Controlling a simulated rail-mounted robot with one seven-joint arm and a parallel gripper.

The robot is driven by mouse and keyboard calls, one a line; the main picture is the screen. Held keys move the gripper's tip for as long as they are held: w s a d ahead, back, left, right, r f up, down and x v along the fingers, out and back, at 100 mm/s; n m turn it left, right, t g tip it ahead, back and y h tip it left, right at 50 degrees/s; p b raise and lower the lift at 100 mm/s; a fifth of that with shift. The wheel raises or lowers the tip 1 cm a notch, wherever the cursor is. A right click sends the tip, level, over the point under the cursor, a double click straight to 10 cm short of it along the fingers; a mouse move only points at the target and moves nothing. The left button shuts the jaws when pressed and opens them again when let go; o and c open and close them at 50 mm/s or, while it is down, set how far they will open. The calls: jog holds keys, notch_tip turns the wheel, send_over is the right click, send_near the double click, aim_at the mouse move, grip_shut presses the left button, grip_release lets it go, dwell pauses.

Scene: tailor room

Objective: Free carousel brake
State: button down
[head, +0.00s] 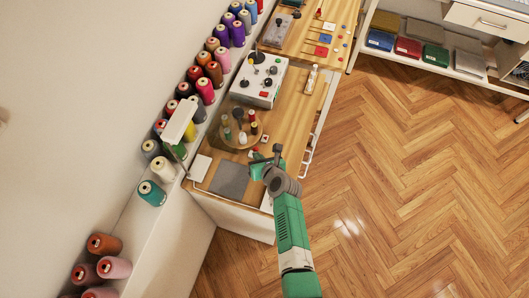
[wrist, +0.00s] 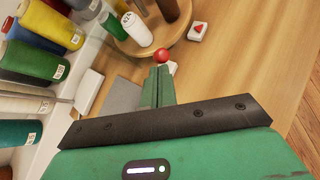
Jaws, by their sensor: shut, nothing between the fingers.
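The carousel is a round wooden turntable (head: 229,141) on the wooden worktop, with several small thread spools standing on it. Its edge also shows at the top of the wrist view (wrist: 150,48). A small red ball knob (wrist: 162,55) sits at the carousel's near rim; I take it for the brake's knob. My gripper (head: 257,160) is shut and empty, low over the worktop on the carousel's near side. In the wrist view the closed fingertips (wrist: 160,70) lie just below the red knob. I cannot tell whether they touch it. The knob's base is hidden behind the fingers.
A small white block with a red triangle (wrist: 197,31) stands right of the carousel. A grey mat (head: 229,180) lies near the front. Large thread cones (head: 205,90) line the ledge at left. A white control box (head: 259,82) stands behind the carousel, beside a white bottle (head: 311,80).

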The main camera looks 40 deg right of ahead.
jog(key=shift+w+a+r+p, duration=0.25)
jog(key=shift+w+r+p, duration=0.25)
jog(key=shift+p, duration=0.35)
jog(key=shift+w+a+p, duration=0.35)
jog(key=shift+w+a, duration=0.15)
jog(key=shift+w, duration=0.2)
jog(key=shift+r, duration=0.1)
jog(key=shift+r+p, duration=0.75)
jog(key=shift+p, duration=0.2)
jog(key=s+a+r+p, duration=0.4)
jog(key=r+p, duration=0.4)
jog(key=p, duration=0.3)
jog(key=shift+s, duration=0.25)
